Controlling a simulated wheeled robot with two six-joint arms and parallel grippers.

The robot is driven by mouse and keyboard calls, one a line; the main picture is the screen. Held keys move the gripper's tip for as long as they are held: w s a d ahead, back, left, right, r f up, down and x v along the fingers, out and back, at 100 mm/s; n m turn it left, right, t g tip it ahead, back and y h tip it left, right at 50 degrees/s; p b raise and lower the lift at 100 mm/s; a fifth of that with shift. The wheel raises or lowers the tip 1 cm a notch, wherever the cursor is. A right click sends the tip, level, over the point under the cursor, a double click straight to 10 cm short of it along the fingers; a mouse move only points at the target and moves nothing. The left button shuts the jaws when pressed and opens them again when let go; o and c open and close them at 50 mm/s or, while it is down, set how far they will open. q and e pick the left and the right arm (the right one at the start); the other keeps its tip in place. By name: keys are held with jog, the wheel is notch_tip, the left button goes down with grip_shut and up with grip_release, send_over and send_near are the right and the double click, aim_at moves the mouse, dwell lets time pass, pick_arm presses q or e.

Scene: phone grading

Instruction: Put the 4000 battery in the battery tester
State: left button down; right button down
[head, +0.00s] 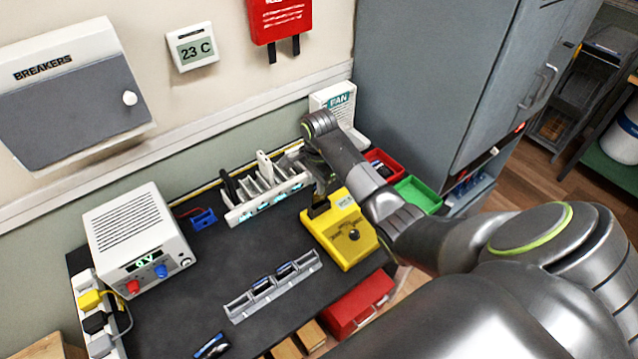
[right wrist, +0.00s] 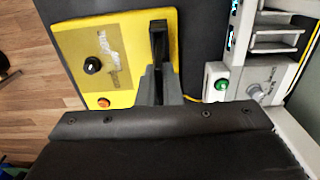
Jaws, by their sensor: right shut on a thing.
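The yellow battery tester (head: 345,250) stands at the right end of the dark bench, with a black knob on its face. It also fills the upper left of the right wrist view (right wrist: 125,75), with an orange button. My right gripper (head: 324,186) is above the tester's back left part. In the right wrist view its fingers (right wrist: 160,85) are shut on a thin dark slab (right wrist: 158,42), seen edge-on, likely a battery. No label on it is readable. I cannot tell whether the slab is seated in the tester or just above it. My left gripper is not in view.
A grey rack (head: 237,309) holds dark batteries at the bench's middle; another battery (head: 212,346) lies at the front. A white slotted charger (head: 240,216) stands behind. A power supply (head: 140,238) is at left. Red (head: 384,160) and green (head: 418,193) bins are right.

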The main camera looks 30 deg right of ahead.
aim_at(319, 201)
jog(key=shift+f, duration=0.15)
jog(key=shift+f+b, duration=1.65)
jog(key=shift+b, duration=0.05)
jog(key=shift+f+b, duration=0.35)
jog(key=shift+b, duration=0.1)
jog(key=c, duration=1.5)
grip_release()
notch_tip(319, 201, up, 6)
jog(key=shift+r+b, duration=0.1)
jog(key=shift+b, duration=0.75)
notch_tip(319, 201, up, 11)
jog(key=p, duration=1.1)
jog(key=shift+r+p, duration=0.15)
jog(key=shift+p, duration=0.2)
